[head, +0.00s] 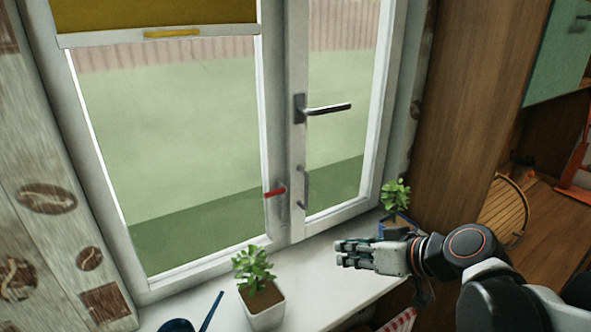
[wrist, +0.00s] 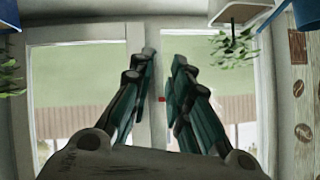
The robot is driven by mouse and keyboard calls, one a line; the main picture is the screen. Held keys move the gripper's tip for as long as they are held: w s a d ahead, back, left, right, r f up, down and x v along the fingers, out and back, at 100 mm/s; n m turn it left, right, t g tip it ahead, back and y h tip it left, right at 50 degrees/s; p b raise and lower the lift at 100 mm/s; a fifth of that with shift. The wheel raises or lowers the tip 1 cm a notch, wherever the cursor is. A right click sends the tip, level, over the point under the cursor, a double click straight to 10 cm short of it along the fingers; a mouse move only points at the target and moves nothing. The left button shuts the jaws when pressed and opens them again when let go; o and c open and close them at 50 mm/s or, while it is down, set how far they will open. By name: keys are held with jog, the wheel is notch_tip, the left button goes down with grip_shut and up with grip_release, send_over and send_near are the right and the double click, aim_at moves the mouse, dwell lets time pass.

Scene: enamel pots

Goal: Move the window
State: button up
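The window (head: 291,190) has a white frame with a wide left pane and a narrow right pane. It looks closed in the head view. A dark lever handle (head: 328,109) sits on the right sash, pointing right. A red-tipped catch (head: 275,192) and a small grey pull (head: 302,187) are lower on the middle posts. My gripper (head: 345,254) is in front of the right pane, just above the sill, apart from the window. In the wrist view, its two fingers (wrist: 162,90) are spread with nothing between them, and the window frame (wrist: 90,30) shows beyond.
A white sill (head: 315,275) runs below the window. A potted plant (head: 262,290) stands on it left of my gripper, and a blue-potted plant (head: 396,215) stands behind the gripper. A yellow blind (head: 150,15) covers the upper left pane. A wooden cabinet side (head: 465,110) bounds the right.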

jog(key=w+a+r+n+t+y, duration=0.1)
jog(key=w+r+n+t+y, duration=0.15)
jog(key=w, duration=0.35)
jog(key=r+n+t+y+b, duration=0.1)
jog(key=n+t+y+b, duration=0.1)
jog(key=y, duration=0.1)
send_over(306, 205)
jog(key=shift+w+a+r+m, duration=0.1)
jog(key=shift+w+m, duration=0.15)
jog(key=shift+w, duration=0.1)
jog(key=shift+c, duration=0.2)
grip_shut()
